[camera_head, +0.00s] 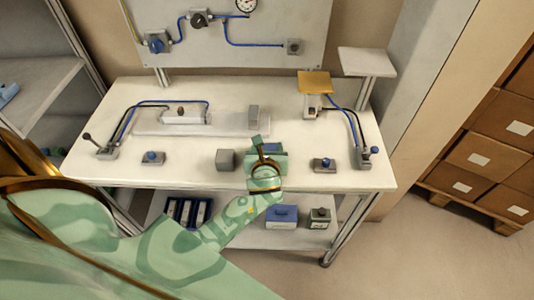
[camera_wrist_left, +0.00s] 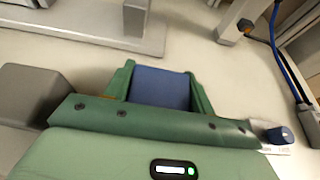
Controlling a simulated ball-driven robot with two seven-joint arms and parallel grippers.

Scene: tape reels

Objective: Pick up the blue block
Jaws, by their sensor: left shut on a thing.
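The blue block (camera_wrist_left: 160,88) sits between the two green fingers of my left gripper (camera_head: 266,150) in the left wrist view, with a finger against each side. My left gripper is shut on it. In the head view my gripper and wrist hide most of the block, near the front middle of the white table (camera_head: 110,178). I cannot tell whether the block touches the tabletop. My right gripper is in neither view.
A grey block (camera_head: 226,160) stands just left of my left gripper. Button boxes stand at left (camera_head: 152,158) and right (camera_head: 324,164). A grey raised plate (camera_head: 150,124) with an upright block (camera_head: 253,115) lies behind. The front left tabletop is clear.

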